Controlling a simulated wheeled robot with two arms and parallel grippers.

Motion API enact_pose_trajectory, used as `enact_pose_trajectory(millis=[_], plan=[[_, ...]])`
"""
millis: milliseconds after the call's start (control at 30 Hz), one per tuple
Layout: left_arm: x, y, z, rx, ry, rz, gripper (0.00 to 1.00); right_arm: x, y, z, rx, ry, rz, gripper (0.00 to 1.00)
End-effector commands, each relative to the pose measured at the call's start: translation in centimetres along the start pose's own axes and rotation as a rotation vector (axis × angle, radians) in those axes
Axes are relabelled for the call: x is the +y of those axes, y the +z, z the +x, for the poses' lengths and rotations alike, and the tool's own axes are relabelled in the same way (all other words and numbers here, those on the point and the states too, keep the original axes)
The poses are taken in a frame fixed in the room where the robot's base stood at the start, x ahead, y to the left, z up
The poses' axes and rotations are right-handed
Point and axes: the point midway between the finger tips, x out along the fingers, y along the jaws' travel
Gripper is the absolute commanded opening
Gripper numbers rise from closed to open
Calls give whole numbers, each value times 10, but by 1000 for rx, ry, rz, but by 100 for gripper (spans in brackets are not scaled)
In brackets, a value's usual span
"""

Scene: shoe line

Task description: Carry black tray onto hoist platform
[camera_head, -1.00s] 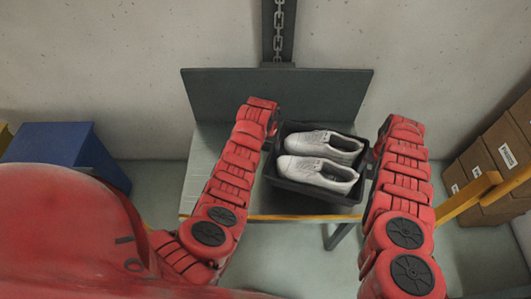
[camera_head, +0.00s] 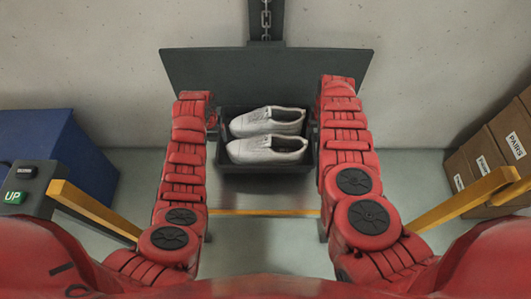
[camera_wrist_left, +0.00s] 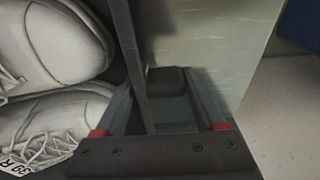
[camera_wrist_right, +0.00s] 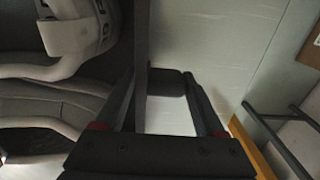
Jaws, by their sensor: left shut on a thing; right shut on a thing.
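The black tray (camera_head: 262,188) holds a pair of white shoes (camera_head: 266,136), lying one behind the other. My left gripper (camera_head: 214,122) is at the tray's left side and my right gripper (camera_head: 316,125) at its right side. In the left wrist view, the left gripper (camera_wrist_left: 165,100) is shut on the tray's wall (camera_wrist_left: 132,60). In the right wrist view, the right gripper (camera_wrist_right: 160,95) is shut on the opposite wall (camera_wrist_right: 141,50).
A dark back plate (camera_head: 262,75) with a chain column stands behind the platform. A blue bin (camera_head: 65,140) and a control box with an UP button (camera_head: 15,197) are at left. Cardboard boxes (camera_head: 490,155) are at right. Yellow rails (camera_head: 460,198) flank both sides.

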Motion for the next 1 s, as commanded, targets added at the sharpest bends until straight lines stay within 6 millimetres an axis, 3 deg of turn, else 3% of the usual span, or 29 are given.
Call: enact_pose_trajectory(millis=[367, 1000], plan=[[1, 0, 8, 2, 2, 2, 0, 1, 1, 8, -2, 1, -2, 0], [1, 7, 52, 2, 2, 2, 0, 2, 1, 53, -2, 1, -2, 0]])
